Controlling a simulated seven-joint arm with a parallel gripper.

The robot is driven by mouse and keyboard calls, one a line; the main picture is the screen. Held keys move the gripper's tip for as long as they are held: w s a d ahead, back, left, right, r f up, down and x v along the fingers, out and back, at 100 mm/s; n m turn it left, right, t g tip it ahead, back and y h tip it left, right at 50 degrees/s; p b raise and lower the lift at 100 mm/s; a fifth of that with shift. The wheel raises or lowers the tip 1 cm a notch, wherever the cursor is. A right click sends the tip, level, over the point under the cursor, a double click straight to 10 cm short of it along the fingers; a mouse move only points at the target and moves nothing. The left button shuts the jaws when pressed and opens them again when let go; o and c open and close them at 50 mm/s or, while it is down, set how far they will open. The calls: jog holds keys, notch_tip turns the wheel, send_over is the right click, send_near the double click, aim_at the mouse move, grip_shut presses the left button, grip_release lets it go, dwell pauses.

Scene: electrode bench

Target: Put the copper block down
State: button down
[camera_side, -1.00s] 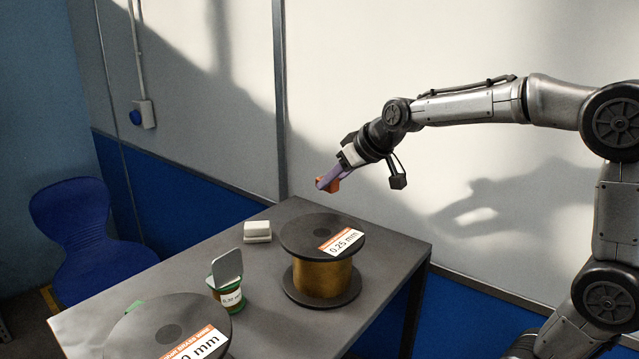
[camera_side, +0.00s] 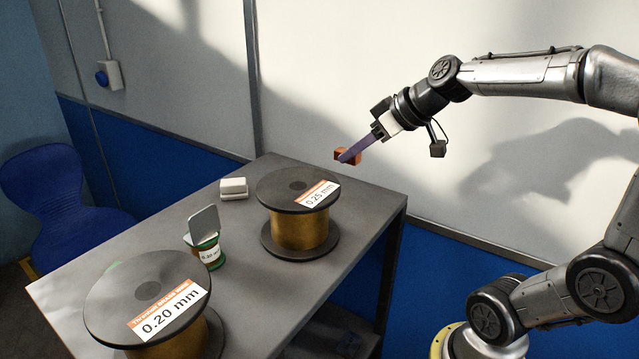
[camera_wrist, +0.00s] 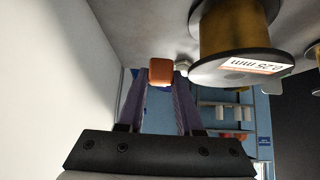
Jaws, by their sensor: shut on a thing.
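The copper block (camera_side: 347,155) is a small orange-brown block between the purple fingers of my gripper (camera_side: 351,155). My gripper is shut on it and holds it in the air, above the table's far right end in the side view. In the wrist view the copper block (camera_wrist: 161,71) sits between the two fingertips of my gripper (camera_wrist: 161,76). The side view does not show clearly how high it is over the tabletop (camera_side: 235,225). The fingers partly hide the block in the side view.
A wire spool marked 0.25 mm (camera_side: 300,228) stands left of the block. A larger 0.20 mm spool (camera_side: 165,335) is at the front. A small spool (camera_side: 208,255) with a grey plate (camera_side: 204,226) and a white block (camera_side: 234,188) stand farther left. A wall (camera_side: 360,80) rises behind.

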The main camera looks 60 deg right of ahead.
jog(key=w+d+f, duration=0.1)
jog(key=w+f, duration=0.1)
jog(key=w, duration=0.1)
jog(key=w+f, duration=0.3)
jog(key=w+d+f, duration=0.1)
jog(key=w+f, duration=0.1)
jog(key=w, duration=0.1)
jog(key=shift+w+d+f, duration=0.1)
jog(key=shift+d+f, duration=0.1)
jog(key=shift+d, duration=0.15)
jog(key=shift+w+d+f, duration=0.1)
jog(key=shift+w+f, duration=0.05)
jog(key=shift+f, duration=0.8)
jog(key=shift+w+f, duration=0.15)
jog(key=shift+f, duration=0.8)
jog(key=shift+f, duration=0.1)
jog(key=c, duration=0.6)
grip_release()
jog(key=shift+f, duration=0.1)
jog(key=shift+o, duration=0.2)
